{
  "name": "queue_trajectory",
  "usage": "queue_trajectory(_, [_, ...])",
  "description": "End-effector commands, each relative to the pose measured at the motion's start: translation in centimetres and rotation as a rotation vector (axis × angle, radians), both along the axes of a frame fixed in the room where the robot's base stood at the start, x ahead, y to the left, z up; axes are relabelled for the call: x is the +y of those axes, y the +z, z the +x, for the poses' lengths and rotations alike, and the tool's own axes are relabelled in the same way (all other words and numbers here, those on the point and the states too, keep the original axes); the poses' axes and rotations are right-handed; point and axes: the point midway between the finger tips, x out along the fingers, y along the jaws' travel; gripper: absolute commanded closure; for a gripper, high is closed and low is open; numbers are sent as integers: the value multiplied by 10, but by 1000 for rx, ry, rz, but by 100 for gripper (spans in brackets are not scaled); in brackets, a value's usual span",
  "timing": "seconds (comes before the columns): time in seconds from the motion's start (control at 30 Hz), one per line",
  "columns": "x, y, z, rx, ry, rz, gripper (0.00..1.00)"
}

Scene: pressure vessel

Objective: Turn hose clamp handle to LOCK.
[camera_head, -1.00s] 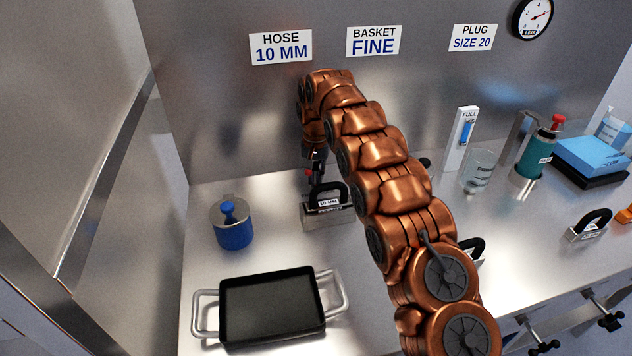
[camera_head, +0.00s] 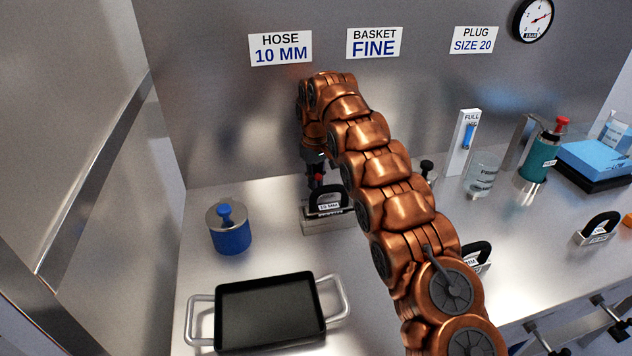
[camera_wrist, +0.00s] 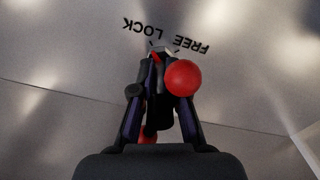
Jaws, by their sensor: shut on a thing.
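The hose clamp handle has a red ball knob (camera_head: 319,178), which shows large in the wrist view (camera_wrist: 182,78). My gripper (camera_head: 315,178) is at the handle, behind the block labelled 10 MM (camera_head: 328,225). In the wrist view my dark fingers (camera_wrist: 161,60) are closed around the handle, with the knob at the right finger. The words LOCK (camera_wrist: 139,27) and FREE (camera_wrist: 192,46) appear upside down on the metal surface just beyond the fingertips. My fingers hide most of the handle's lever, so its exact setting cannot be told.
A blue pot with a lid (camera_head: 231,232) and a black tray with metal handles (camera_head: 270,312) are at the left. The metal back wall is close behind my gripper.

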Motion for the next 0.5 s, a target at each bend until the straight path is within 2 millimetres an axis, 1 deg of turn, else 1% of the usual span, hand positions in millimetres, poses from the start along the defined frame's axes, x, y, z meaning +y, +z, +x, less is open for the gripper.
queue_trajectory(0.2, [0, 1, 1, -4, 45, 1, 100])
queue_trajectory(0.5, [0, 1, 1, -4, 53, 1, 100])
